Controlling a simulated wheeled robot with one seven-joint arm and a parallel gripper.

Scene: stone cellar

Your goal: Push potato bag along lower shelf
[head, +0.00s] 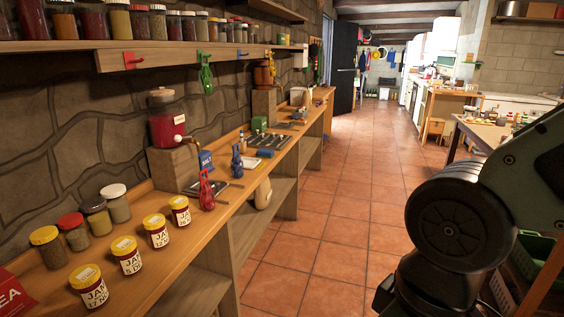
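A pale beige, rounded bag (262,194), which looks like the potato bag, stands on the lower shelf (250,225) under the long wooden counter. Only part of it shows; the counter edge hides its top and the shelf's depth is in shadow. My gripper is outside the picture. Only dark, thick links of my arm show at the right, well apart from the bag, over the floor on the aisle side.
The counter (228,207) holds several jam jars (128,256), a red dispenser (165,122), and red and blue tools. Upright panels (287,198) divide the lower shelf. The tiled aisle (345,190) is clear. A green crate (535,255) is at right.

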